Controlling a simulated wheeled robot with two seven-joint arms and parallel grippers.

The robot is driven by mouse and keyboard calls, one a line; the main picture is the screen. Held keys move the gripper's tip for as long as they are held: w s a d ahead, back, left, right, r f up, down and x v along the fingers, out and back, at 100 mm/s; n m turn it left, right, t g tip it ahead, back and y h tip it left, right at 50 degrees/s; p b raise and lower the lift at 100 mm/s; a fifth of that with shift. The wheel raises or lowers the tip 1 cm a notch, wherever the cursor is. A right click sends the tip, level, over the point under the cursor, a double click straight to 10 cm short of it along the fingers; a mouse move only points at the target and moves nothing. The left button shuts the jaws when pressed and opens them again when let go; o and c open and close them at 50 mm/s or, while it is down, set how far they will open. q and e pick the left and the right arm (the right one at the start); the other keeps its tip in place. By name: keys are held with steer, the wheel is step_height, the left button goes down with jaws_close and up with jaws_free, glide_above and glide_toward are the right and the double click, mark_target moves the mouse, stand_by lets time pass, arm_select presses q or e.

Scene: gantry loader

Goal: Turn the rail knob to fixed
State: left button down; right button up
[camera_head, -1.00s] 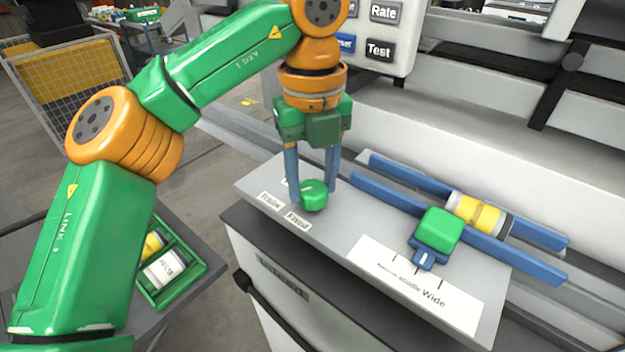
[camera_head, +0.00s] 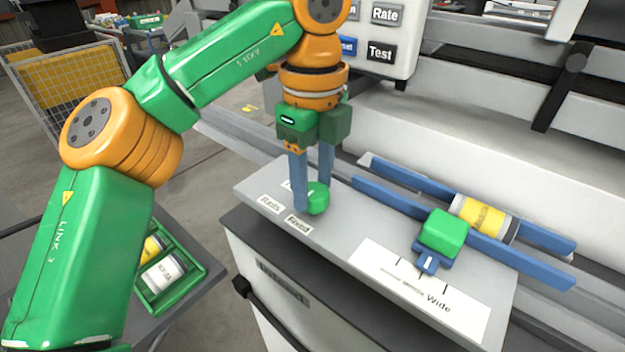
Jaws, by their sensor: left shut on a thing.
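The green rail knob (camera_head: 318,199) sits on the grey panel (camera_head: 345,228), behind small labels. One label (camera_head: 299,224) seems to read "Fixed", and another (camera_head: 270,204) to its left is hard to read. My left gripper (camera_head: 312,196) points down with its blue fingers around the knob and is shut on it. The near finger hides part of the knob, so I cannot tell exactly where its pointer faces. My right gripper is not in view.
A green block slider (camera_head: 444,233) with a blue pointer stands by the "Wide" scale (camera_head: 425,300). Blue rails (camera_head: 530,265) hold a yellow-banded can (camera_head: 483,217). A control box (camera_head: 385,40) stands behind. A green tray (camera_head: 190,272) with cans is at lower left.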

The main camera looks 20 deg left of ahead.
mark_target(314, 189)
arm_select(q)
steer(key=shift+r, duration=0.1)
steer(key=shift+c, duration=1.4)
jaws_free()
step_height(314, 189, up, 7)
steer(key=p, duration=0.4)
steer(key=shift+s+d+r, duration=0.1)
steer(key=shift+r, duration=0.05)
steer(key=shift+f, duration=0.2)
